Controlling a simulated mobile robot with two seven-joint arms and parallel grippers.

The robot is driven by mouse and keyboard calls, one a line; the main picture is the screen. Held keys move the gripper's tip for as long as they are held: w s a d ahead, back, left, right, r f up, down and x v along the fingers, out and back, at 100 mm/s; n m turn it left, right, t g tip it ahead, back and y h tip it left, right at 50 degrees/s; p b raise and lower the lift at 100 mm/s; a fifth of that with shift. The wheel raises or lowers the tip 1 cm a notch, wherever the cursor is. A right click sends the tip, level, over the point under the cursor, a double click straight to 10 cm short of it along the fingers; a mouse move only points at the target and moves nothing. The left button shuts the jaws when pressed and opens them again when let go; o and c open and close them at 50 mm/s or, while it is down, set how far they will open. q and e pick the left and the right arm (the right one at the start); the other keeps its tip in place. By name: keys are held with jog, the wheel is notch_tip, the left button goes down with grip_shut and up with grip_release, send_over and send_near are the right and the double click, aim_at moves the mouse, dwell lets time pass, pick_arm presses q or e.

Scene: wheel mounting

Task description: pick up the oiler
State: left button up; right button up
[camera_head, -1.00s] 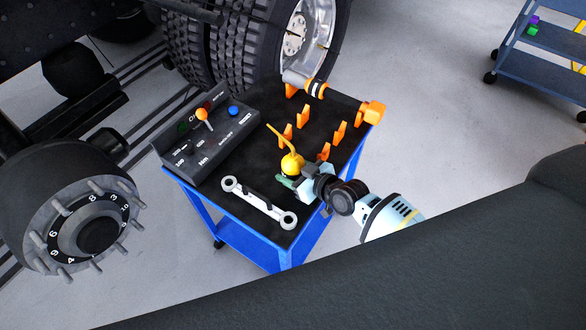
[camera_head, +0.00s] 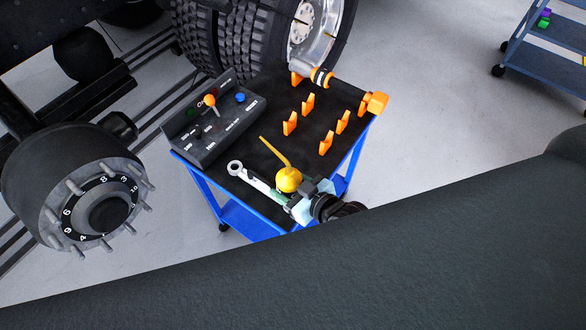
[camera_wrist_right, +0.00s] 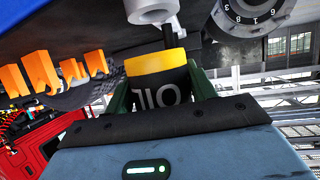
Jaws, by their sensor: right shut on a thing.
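The yellow oiler (camera_head: 289,180) with its thin spout is at the front part of the trolley top in the head view. My right gripper (camera_head: 302,195) comes in from the right and is shut on it. In the right wrist view the oiler's dark, lettered body with a yellow band (camera_wrist_right: 158,85) sits between my right gripper's green fingers (camera_wrist_right: 160,92). The oiler overlaps the right part of the wrench in the head view; its exact height above the top is hard to tell. My left gripper is not in view.
The blue trolley's black top (camera_head: 265,158) bears a control box (camera_head: 212,120), a silver wrench (camera_head: 252,178), several orange holders (camera_head: 290,123) and an orange-ended tool (camera_head: 376,102). A wheel hub with studs (camera_head: 105,205) is at left, large tyres (camera_head: 240,45) behind. Another trolley (camera_head: 550,55) stands far right.

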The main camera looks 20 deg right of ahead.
jog(key=shift+s+a+r, duration=0.1)
jog(key=shift+s+a, duration=0.2)
jog(key=shift+s, duration=0.35)
jog(key=shift+s+a+r, duration=0.1)
jog(key=shift+s+a, duration=0.25)
jog(key=shift+s, duration=0.25)
jog(key=shift+s+a+r, duration=0.1)
jog(key=shift+s+a, duration=0.2)
jog(key=shift+s, duration=0.35)
jog(key=o, duration=0.4)
jog(key=c, duration=0.7)
jog(key=shift+w+a, duration=0.1)
